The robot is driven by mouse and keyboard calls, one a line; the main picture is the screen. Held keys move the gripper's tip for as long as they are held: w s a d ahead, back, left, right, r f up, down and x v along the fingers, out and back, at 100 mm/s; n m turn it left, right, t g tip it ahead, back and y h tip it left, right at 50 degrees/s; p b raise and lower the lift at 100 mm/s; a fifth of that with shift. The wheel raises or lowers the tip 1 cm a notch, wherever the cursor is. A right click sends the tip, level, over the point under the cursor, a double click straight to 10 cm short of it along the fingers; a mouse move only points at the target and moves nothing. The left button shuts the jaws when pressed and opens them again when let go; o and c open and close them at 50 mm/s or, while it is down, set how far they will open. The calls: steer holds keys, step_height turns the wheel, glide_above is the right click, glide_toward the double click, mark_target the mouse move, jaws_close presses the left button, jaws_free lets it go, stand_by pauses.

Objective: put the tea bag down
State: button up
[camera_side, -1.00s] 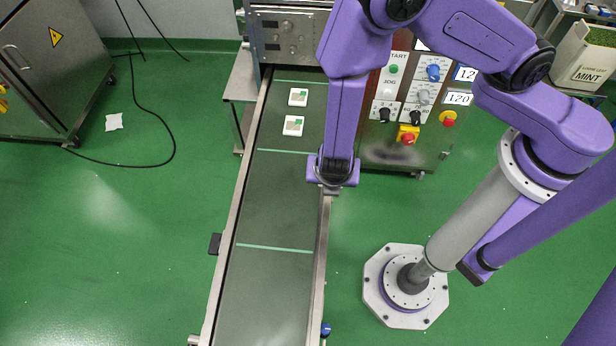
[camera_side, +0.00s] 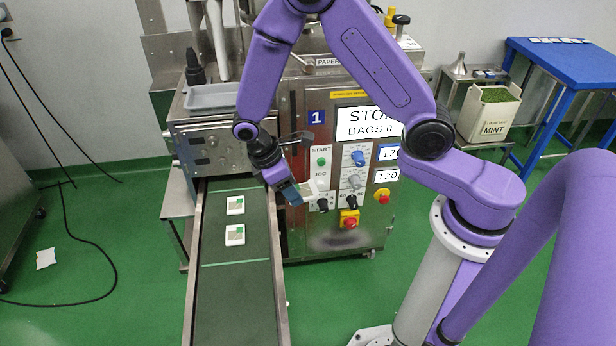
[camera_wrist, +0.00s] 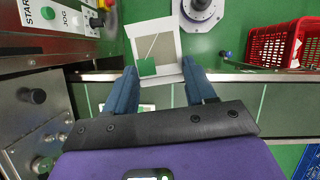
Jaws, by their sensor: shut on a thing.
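My gripper (camera_wrist: 160,70) is shut on a tea bag (camera_wrist: 150,35), a white square with a green tag, held at the blue fingertips in the wrist view. In the side view my gripper (camera_side: 291,195) is tilted, in front of the machine's control panel and right of the belt's far end; the held bag is hard to pick out there. Two white tea bags with green tags lie on the dark green conveyor belt (camera_side: 236,305), a far one (camera_side: 235,205) and a nearer one (camera_side: 235,235). Part of one bag (camera_wrist: 146,107) shows between my fingers.
The packing machine's panel (camera_side: 335,225) with buttons and knobs stands just behind my gripper. A flat white piece (camera_side: 46,258) lies on the floor at left. A red crate (camera_wrist: 275,42) is at right in the wrist view. The near belt is clear.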

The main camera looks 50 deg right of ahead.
steer(key=d+r+m+g+y, duration=0.2)
steer(key=d+r+m+y, duration=0.1)
steer(key=d+r+m, duration=0.3)
steer(key=shift+w+d+m+y, duration=0.4)
steer(key=shift+d+m, duration=0.65)
steer(key=shift+m, duration=1.35)
step_height(320, 180, up, 12)
steer(key=w+m+t+y, duration=0.4)
steer(key=w+m, duration=1.3)
steer(key=w, duration=0.2)
steer(key=w+d+m+t+h, duration=0.4)
steer(key=w+m+t, duration=0.1)
steer(key=w+m, duration=1.25)
steer(key=shift+m, duration=0.75)
steer(key=shift+s+d+f, duration=0.1)
steer(key=shift+s+f, duration=0.2)
steer(key=shift+f, duration=1.65)
steer(key=shift+s+d+f, duration=0.1)
steer(key=shift+s+f, duration=0.15)
steer(key=shift+f, duration=1.65)
steer(key=shift+s+d+f, duration=0.1)
steer(key=shift+s+f, duration=0.2)
steer(key=shift+f, duration=1.65)
steer(key=shift+f, duration=0.3)
